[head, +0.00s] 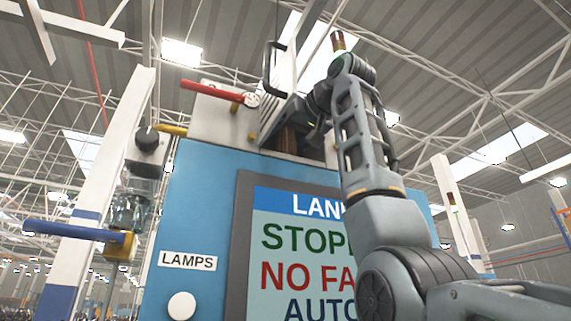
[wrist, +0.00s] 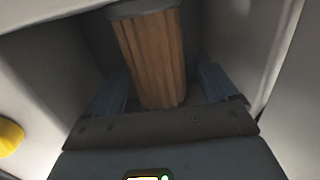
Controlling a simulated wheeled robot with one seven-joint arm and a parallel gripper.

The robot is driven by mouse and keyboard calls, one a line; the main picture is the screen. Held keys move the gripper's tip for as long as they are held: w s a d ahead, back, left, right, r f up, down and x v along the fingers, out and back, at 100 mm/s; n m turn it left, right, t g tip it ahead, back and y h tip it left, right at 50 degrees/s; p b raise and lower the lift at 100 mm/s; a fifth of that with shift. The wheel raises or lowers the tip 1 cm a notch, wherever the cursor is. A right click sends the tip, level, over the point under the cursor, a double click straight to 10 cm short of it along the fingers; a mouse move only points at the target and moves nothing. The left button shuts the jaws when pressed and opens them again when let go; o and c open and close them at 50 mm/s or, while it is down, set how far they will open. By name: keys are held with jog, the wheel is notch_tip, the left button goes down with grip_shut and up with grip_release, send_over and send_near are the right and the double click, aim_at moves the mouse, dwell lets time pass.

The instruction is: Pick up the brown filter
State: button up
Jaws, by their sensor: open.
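The brown filter (wrist: 152,58) is a pleated cylinder with a grey end cap, upright and slightly tilted in the wrist view, inside a pale grey recess. My gripper (wrist: 165,88) is open, with one blue-grey finger on each side of the filter's lower part. A gap shows on both sides, and I cannot tell whether either finger touches it. In the head view the filter (head: 288,140) shows only as a small brown patch in the opening at the top of the blue cabinet. My arm hides the gripper's fingers there.
Recess walls stand close on both sides of my gripper. The blue cabinet (head: 205,200) carries a large screen (head: 300,240) and a LAMPS label (head: 187,260). A red-handled lever (head: 215,92), a yellow handle (head: 172,130) and a blue-handled lever (head: 70,230) stick out at left.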

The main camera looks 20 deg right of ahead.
jog(key=shift+c, duration=0.2)
jog(key=c, duration=1)
jog(key=shift+c, duration=0.2)
